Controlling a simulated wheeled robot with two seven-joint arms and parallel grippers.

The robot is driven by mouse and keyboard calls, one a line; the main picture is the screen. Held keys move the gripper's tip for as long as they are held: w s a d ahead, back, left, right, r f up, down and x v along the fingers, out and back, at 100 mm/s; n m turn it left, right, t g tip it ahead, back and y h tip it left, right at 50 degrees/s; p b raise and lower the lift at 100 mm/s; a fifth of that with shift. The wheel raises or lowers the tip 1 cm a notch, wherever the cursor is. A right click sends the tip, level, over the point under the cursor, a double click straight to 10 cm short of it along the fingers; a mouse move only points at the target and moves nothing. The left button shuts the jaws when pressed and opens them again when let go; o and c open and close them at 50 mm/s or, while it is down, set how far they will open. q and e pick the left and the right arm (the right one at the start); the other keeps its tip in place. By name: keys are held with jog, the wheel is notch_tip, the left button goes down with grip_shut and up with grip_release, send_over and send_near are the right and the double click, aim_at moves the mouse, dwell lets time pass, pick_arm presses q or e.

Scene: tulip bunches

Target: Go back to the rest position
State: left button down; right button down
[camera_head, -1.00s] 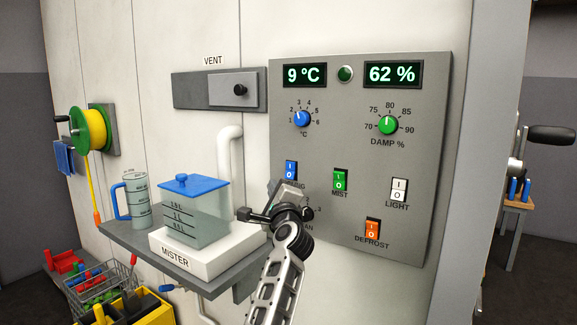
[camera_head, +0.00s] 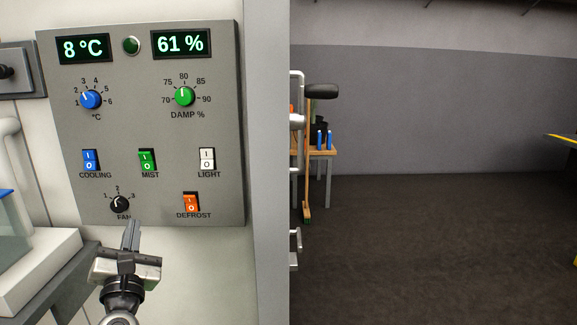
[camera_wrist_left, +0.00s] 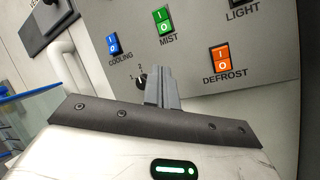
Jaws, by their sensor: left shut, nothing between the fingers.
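My left gripper (camera_head: 131,236) is in front of the lower part of the grey control panel (camera_head: 143,130), just below the fan knob (camera_head: 120,203). Its fingers are together with nothing between them. In the left wrist view the closed fingers (camera_wrist_left: 161,88) point at the panel and partly cover the fan knob (camera_wrist_left: 141,80). I cannot tell whether they touch it. The displays read 8 °C and 61 %. My right gripper is not in view.
The misting tank (camera_head: 14,228) and its white base (camera_head: 38,272) stand close by on the left, on a grey shelf. A small wooden table (camera_head: 322,152) with blue-handled tools is farther back. Open dark floor (camera_head: 430,250) lies to the right.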

pick_arm(q)
jog(key=s+d+f+m+g+h, duration=0.1)
jog(key=s+d+f+m+h, duration=0.4)
jog(key=d+f+m+h, duration=0.65)
jog(key=s+d+f+m+g, duration=0.4)
jog(key=s+f+m, duration=0.3)
jog(key=s+m, duration=0.3)
jog(key=s+d+f+m+g, duration=0.5)
jog(key=s+m, duration=0.5)
jog(key=m, duration=0.4)
jog(key=shift+d+f+g+y, duration=0.15)
jog(key=shift+f+g+y, duration=0.25)
jog(key=shift+f, duration=0.45)
